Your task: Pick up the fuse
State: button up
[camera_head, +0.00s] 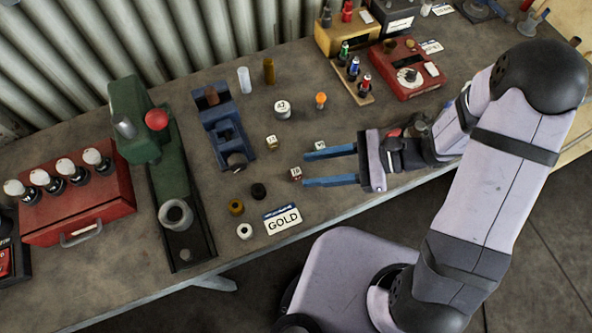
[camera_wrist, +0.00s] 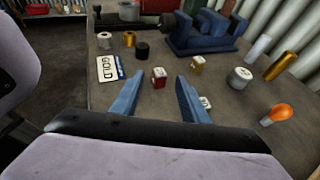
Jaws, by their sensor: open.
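Three small blocks with marked pale tops look like fuses; I cannot tell which one is meant. The red one (camera_head: 296,174) stands just beyond the fingertips of my gripper (camera_head: 305,169), roughly between their lines. In the wrist view the red block (camera_wrist: 158,77) shows between the blue fingers, apart from both. A yellow block (camera_head: 272,142) stands farther off, also in the wrist view (camera_wrist: 198,65). A third block (camera_head: 320,146) is just outside one finger, partly hidden in the wrist view (camera_wrist: 206,102). My gripper is open and empty, low over the bench.
A blue vise (camera_head: 225,130) stands beyond the blocks. A GOLD card (camera_head: 282,219), dark ring (camera_head: 258,191), brass ring (camera_head: 235,207) and white ring (camera_head: 245,231) lie near the front edge. Bare bench surrounds the red block.

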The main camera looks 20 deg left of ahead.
aim_at(298, 171)
jog(key=shift+s+a+p, duration=0.3)
jog(key=shift+a+p, duration=0.05)
jog(key=shift+a, duration=0.15)
jog(key=shift+p+x, duration=0.7)
jog(key=shift+x, duration=1.35)
jog(key=shift+w, duration=0.1)
jog(key=shift+c, duration=0.6)
jog(key=c, duration=0.9)
